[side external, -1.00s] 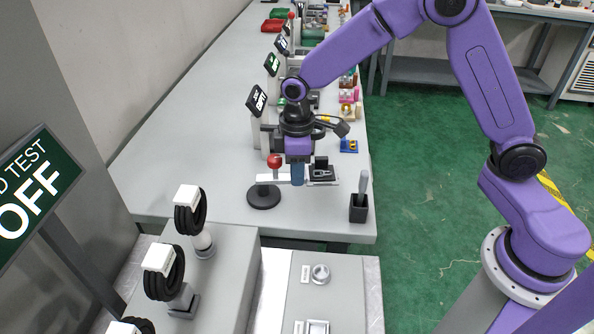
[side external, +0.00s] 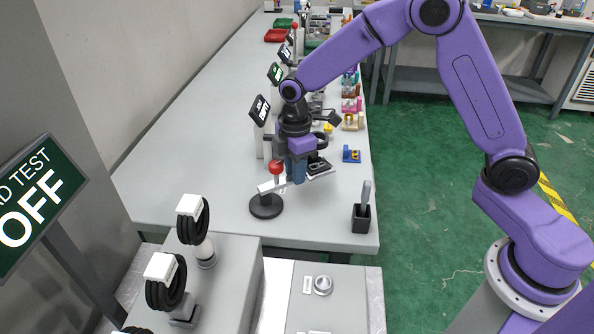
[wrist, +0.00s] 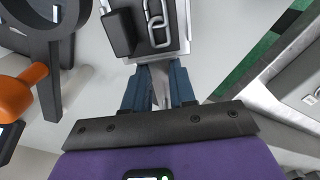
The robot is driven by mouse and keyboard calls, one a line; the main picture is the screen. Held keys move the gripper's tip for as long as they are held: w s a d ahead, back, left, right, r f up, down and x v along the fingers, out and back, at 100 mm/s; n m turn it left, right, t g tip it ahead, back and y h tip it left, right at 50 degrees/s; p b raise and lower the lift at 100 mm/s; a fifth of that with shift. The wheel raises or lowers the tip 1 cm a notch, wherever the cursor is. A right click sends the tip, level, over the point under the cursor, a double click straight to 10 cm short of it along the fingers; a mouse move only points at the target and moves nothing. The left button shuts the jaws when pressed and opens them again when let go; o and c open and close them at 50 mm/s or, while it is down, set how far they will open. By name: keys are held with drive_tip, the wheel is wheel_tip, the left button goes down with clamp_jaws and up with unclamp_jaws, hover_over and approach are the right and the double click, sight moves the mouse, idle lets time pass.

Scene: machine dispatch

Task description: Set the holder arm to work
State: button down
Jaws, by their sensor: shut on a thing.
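In the wrist view my gripper (wrist: 160,92) is shut on the pale bar (wrist: 162,80). There the plate (wrist: 183,42) carries a dark block (wrist: 120,32) and metal links (wrist: 157,22).
A small dark sign (side external: 260,110) stands behind the holder. A black cup with a grey stick (side external: 361,217) stands at the table's right front corner. A blue block (side external: 351,155) lies at the right edge. A large green sign reading OFF (side external: 37,205) is at the left.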

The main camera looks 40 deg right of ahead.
drive_tip(key=shift+w+n, duration=0.4)
drive_tip(key=shift+n, duration=0.2)
idle(0.3)
drive_tip(key=c, duration=0.9)
unclamp_jaws()
drive_tip(key=shift+r, duration=0.1)
wheel_tip(320, 180, up, 17)
drive_tip(key=shift+r, duration=0.15)
drive_tip(key=shift+s, duration=0.15)
drive_tip(key=s+d+f+m, duration=0.1)
drive_tip(key=s+d+f, duration=0.2)
drive_tip(key=s, duration=0.7)
drive_tip(key=s+d+f+m, duration=0.2)
drive_tip(key=s+d+f, duration=0.1)
drive_tip(key=s, duration=0.8)
drive_tip(key=s+d+f+m, duration=0.1)
drive_tip(key=s+d+f, duration=0.1)
drive_tip(key=s, duration=0.8)
drive_tip(key=shift+s+d+f+m, duration=0.15)
drive_tip(key=shift+s+d+f, duration=0.05)
drive_tip(key=shift+d, duration=0.25)
drive_tip(key=shift+s+d+f+m, duration=0.15)
drive_tip(key=shift+d+f, duration=0.05)
drive_tip(key=shift+d, duration=0.2)
